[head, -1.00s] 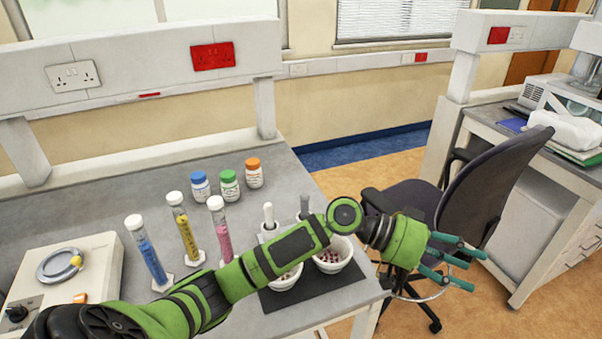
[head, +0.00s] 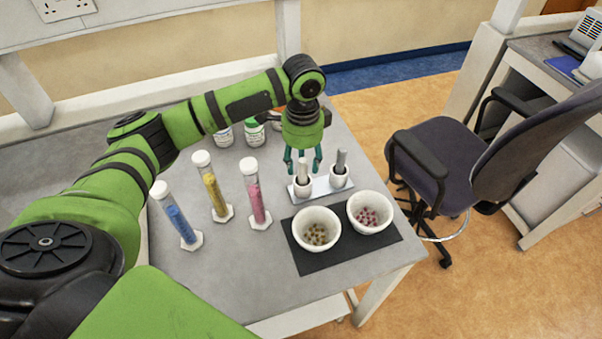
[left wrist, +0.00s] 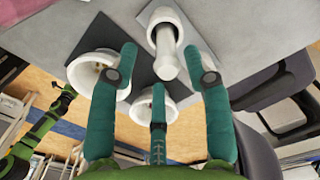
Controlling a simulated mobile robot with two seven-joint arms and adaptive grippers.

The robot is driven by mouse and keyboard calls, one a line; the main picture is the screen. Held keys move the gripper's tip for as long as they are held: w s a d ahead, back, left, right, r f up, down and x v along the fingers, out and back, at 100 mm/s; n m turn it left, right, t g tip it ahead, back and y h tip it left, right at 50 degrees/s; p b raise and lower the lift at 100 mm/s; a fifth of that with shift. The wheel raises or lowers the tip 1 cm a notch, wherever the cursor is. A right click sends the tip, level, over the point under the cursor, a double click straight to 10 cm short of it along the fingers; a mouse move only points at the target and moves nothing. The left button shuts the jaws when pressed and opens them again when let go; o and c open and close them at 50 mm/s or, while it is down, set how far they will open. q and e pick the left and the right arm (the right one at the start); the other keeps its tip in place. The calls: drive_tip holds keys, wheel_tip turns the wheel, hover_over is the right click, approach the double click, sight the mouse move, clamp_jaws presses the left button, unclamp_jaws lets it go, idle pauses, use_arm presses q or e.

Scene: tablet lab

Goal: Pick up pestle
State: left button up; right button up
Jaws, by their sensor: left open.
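A white pestle (head: 303,168) stands upright in a small white cup (head: 302,188) on a pale holder. A grey pestle (head: 341,160) stands in the cup beside it on the right. My left gripper (head: 304,169) points down just above and around the top of the white pestle, fingers open and not closed on it. In the left wrist view the white pestle (left wrist: 165,58) reaches between the spread fingers of the left gripper (left wrist: 160,62). Part of my right arm shows small at the left of the wrist view; its finger state is unclear.
Two white bowls (head: 317,240) (head: 364,228) with small pellets stand on a black mat (head: 306,264) in front. Coloured cylinders (head: 213,191) stand left, and bottles (head: 253,133) behind the arm. A chair (head: 440,160) is beyond the table's right edge.

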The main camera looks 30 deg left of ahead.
sight(303, 172)
use_arm(q)
drive_tip(key=f, duration=0.1)
drive_tip(key=f+p, duration=0.1)
drive_tip(key=f, duration=0.1)
drive_tip(key=f+p, duration=0.1)
drive_tip(key=shift+w+a+f, duration=0.15)
drive_tip(key=shift+w+f, duration=0.15)
drive_tip(key=shift+f, duration=0.3)
drive_tip(key=shift+c, duration=0.8)
clamp_jaws()
use_arm(e)
drive_tip(key=shift+w+a+r, duration=0.1)
drive_tip(key=shift+a+r, duration=0.25)
drive_tip(key=shift+r, duration=0.3)
drive_tip(key=shift+w+a+r, duration=0.1)
drive_tip(key=shift+a+r, duration=0.2)
drive_tip(key=shift+r, duration=0.3)
